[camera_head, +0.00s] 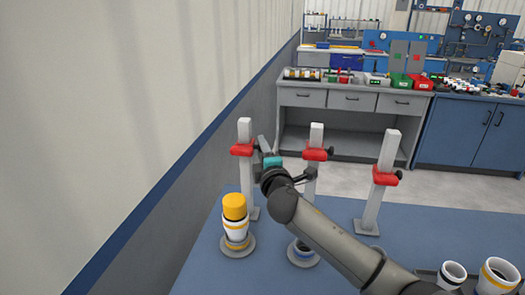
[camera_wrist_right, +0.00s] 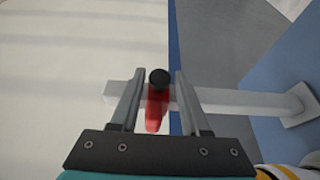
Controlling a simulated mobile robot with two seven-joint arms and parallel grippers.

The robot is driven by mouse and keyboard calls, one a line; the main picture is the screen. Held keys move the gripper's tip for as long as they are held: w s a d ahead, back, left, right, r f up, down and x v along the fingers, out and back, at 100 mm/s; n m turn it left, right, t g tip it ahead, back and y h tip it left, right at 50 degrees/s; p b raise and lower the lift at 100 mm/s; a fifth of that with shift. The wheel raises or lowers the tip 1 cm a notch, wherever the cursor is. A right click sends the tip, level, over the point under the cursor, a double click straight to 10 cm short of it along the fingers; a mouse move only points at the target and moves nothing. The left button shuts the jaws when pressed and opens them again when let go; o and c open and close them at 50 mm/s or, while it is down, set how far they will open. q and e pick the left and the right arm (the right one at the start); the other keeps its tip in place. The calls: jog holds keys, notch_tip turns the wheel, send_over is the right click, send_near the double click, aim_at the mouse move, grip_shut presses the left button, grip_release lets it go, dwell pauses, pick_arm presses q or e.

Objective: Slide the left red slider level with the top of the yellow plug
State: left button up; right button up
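The left red slider (camera_head: 242,150) sits high on the left white post (camera_head: 246,185), a little below its top. In the right wrist view the red slider (camera_wrist_right: 157,108) with its black knob (camera_wrist_right: 159,78) shows between my right fingers. My right gripper (camera_wrist_right: 158,85) is open, with a visible gap on each side of the slider. In the head view its teal part (camera_head: 272,161) is just right of the post. The yellow plug (camera_head: 234,204) stands upright in a white pipe stack in front of the post; its top appears well below the slider. My left gripper is out of view.
Two more white posts carry red sliders, the middle one (camera_head: 316,154) and the right one (camera_head: 386,176). A round base (camera_head: 303,255) stands partly behind my arm. White pipe pieces (camera_head: 497,277) are at the lower right. A wall (camera_head: 150,200) runs close on the left.

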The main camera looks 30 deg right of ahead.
grip_shut()
dwell(1.1)
